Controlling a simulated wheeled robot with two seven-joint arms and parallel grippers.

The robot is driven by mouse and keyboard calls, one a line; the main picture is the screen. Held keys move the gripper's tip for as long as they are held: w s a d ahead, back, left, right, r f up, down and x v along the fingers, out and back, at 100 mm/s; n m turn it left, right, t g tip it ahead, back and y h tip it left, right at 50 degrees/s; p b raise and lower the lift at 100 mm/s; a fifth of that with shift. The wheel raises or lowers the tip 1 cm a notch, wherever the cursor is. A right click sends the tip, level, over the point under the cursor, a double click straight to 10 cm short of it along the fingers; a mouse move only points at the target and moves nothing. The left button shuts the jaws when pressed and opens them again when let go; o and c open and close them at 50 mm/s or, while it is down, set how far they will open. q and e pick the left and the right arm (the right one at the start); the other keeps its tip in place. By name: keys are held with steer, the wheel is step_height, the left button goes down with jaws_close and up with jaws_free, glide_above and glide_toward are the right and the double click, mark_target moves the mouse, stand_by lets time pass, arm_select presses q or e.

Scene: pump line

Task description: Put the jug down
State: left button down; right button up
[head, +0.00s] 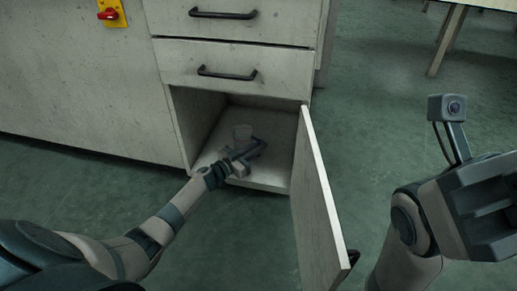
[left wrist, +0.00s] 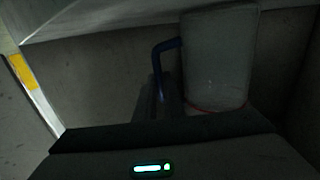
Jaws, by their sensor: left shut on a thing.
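The jug (left wrist: 217,60) is a pale, translucent cup with a blue handle (left wrist: 163,58) and a thin red line near one end. In the head view the jug (head: 242,132) is small and dim inside the open lower cabinet (head: 273,186). My left gripper (head: 245,152) reaches into the cabinet and is shut on the jug, at its handle side. The gripper's body covers part of the jug in the left wrist view. Whether the jug touches the cabinet floor cannot be told.
The cabinet door (head: 318,200) stands open to the right of my left arm. Two closed drawers with dark handles (head: 227,73) are above the opening. A red switch on a yellow plate (head: 108,14) is at upper left. Green floor is free at right.

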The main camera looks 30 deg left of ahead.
arm_select(q)
steer(key=shift+f, duration=0.15)
steer(key=c, duration=1.9)
jaws_free()
steer(key=shift+o, duration=0.2)
